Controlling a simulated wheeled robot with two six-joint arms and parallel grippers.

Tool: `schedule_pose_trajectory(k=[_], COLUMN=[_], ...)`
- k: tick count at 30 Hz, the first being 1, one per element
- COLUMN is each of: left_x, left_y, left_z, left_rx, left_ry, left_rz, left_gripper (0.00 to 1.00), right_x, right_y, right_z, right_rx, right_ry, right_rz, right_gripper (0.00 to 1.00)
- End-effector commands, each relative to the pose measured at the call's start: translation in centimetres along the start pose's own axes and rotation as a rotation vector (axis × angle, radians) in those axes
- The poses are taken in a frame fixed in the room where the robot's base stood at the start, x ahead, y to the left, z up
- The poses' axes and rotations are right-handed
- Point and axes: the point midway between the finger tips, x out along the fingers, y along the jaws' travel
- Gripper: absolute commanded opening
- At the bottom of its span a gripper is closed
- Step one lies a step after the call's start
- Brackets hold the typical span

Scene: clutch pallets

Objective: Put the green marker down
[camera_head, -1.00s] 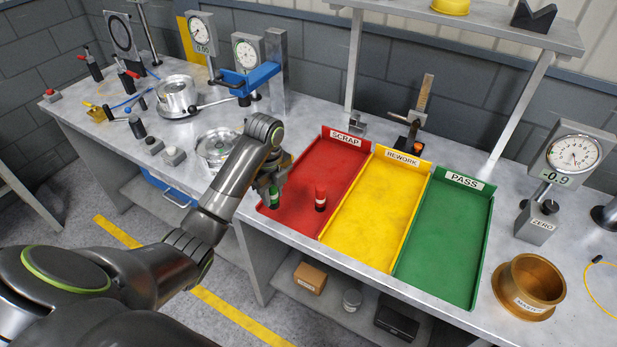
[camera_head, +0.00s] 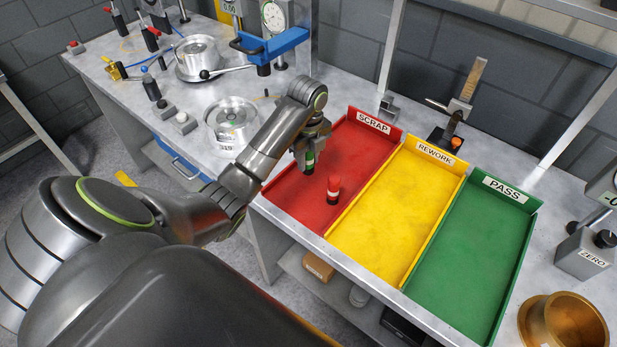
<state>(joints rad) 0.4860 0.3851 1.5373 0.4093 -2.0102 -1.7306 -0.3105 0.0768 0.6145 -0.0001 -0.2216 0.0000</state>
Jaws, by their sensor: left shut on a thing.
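My left gripper (camera_head: 309,160) is shut on the green marker (camera_head: 310,161), a short dark cylinder with a green band. It holds the marker upright over the left part of the red SCRAP tray (camera_head: 362,165). I cannot tell whether the marker's lower end touches the tray floor. A red marker (camera_head: 333,190) with a dark lower part stands upright in the same tray, to the right of and nearer than the green one. My right gripper is not in view.
The yellow REWORK tray (camera_head: 398,212) and green PASS tray (camera_head: 470,258) adjoin on the right, both empty. A metal clutch part (camera_head: 232,122) sits on the bench left of the gripper. A brass cup (camera_head: 562,325) stands at the lower right.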

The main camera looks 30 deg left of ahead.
Motion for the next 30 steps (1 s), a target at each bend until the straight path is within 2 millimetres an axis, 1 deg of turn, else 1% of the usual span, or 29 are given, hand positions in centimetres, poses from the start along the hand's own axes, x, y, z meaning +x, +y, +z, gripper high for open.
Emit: schedule_pose_trajectory(k=[1, 5, 8, 9, 12, 15, 25, 26, 30], left_x=[0.7, 1.8, 3.6, 3.9, 5.0, 5.5, 5.9, 5.8, 5.8], left_y=[0.0, 0.0, 0.1, 0.1, 0.0, 0.0, 0.0, 0.0, 0.0], left_z=[0.0, 0.0, -0.1, -0.1, -0.1, 0.0, 0.0, 0.0, 0.0], left_rx=[0.000, 0.000, -0.001, -0.002, -0.001, -0.001, 0.000, 0.000, 0.000], left_ry=[0.000, 0.001, 0.002, 0.003, 0.002, 0.000, 0.000, 0.000, 0.000], left_rz=[-0.001, 0.000, 0.002, 0.004, 0.001, 0.000, -0.001, -0.001, -0.001], left_gripper=[0.05, 0.05, 0.05, 0.05, 0.05, 0.05, 0.05, 0.31, 0.49], right_x=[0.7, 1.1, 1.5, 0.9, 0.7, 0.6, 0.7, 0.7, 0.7], right_y=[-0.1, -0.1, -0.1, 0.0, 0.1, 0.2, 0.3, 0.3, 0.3], right_z=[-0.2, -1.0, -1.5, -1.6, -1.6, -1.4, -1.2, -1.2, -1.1], right_rx=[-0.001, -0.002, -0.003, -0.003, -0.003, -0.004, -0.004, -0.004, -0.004], right_ry=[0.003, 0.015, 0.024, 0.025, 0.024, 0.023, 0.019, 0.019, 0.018], right_rz=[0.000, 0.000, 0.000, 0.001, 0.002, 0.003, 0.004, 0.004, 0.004], right_gripper=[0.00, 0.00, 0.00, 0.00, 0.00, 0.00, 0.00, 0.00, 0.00])
